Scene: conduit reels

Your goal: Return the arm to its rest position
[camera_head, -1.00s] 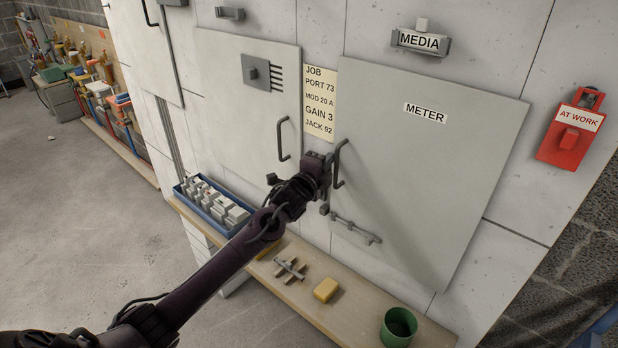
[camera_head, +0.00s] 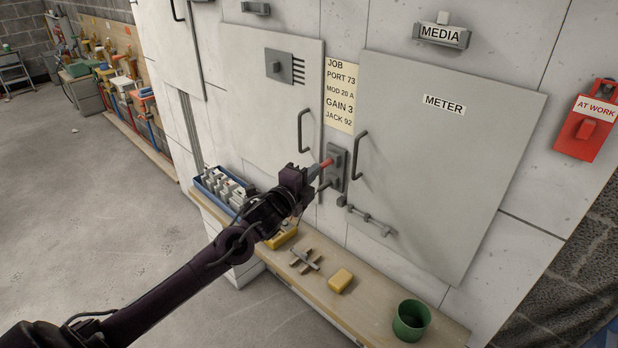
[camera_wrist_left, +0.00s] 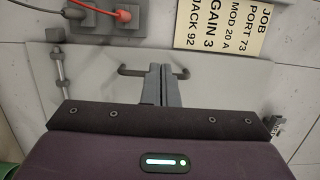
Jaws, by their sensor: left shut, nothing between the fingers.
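My left gripper (camera_head: 314,178) is in front of the wall cabinet, between the left grey door (camera_head: 265,120) and the METER door (camera_head: 440,160). In the left wrist view its two fingers (camera_wrist_left: 161,86) are together with nothing between them. Just beyond the fingertips is a grey socket plate (camera_head: 338,170) with a red plug (camera_head: 327,163). The wrist view shows the red plug (camera_wrist_left: 122,14) with a red cable at the top, apart from the fingers. A door handle (camera_wrist_left: 180,73) lies behind the fingertips in that view. My right gripper is not in view.
A wooden shelf (camera_head: 375,308) runs below the arm, with a blue tray (camera_head: 212,192), a yellow block (camera_head: 340,280) and a green cup (camera_head: 410,320). The METER door's handle (camera_head: 358,156) sticks out right of the gripper. Open floor (camera_head: 120,210) lies to the left.

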